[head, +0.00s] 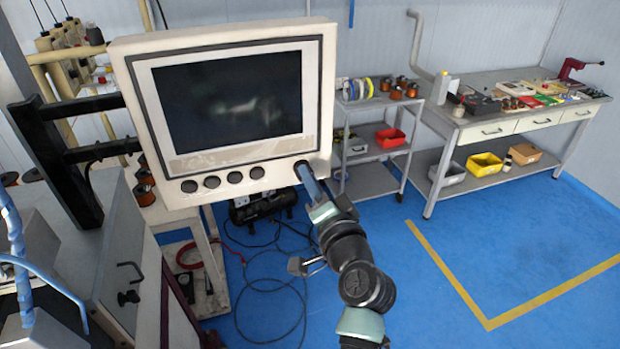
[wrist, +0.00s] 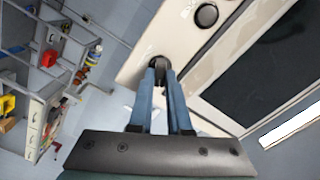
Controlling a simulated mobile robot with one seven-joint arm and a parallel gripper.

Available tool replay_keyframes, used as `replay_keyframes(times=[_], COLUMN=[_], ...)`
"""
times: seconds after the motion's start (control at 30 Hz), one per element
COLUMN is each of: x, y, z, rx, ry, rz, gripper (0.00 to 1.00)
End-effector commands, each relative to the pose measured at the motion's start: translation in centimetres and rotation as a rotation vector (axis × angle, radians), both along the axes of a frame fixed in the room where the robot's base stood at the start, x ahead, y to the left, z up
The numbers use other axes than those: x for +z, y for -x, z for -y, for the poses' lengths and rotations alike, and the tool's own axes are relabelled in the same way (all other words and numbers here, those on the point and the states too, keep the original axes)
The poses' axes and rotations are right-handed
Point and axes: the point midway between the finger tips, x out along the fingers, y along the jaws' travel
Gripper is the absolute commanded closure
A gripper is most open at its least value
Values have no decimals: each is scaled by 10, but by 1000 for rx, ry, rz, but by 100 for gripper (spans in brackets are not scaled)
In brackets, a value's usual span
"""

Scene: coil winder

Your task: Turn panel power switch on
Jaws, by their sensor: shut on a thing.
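The panel (head: 225,105) is a beige box with a dark blank screen (head: 228,100) and a row of round black knobs (head: 212,182) along its lower edge. My gripper (head: 303,170) is at the panel's lower right corner. In the wrist view the blue fingers of my gripper (wrist: 163,75) are shut on a small black switch knob (wrist: 158,64), which is the panel's power switch by its place at the corner. The fingertips hide part of the knob, so I cannot tell which way it is turned.
Another round knob (wrist: 206,15) is close to my fingers. A grey cart (head: 375,150) and a workbench (head: 500,120) with tools and bins stand behind to the right. Cables (head: 268,290) lie on the blue floor below the panel.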

Motion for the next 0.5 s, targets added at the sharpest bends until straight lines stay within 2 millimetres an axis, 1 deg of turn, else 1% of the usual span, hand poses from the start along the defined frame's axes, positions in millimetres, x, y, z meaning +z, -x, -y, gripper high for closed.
replay_keyframes(times=[0.2,0.5], x=[0,-1], y=[0,0], z=[1,1], rx=[0,-1], ry=[-190,-397], rz=[-64,-131], gripper=[100,100])
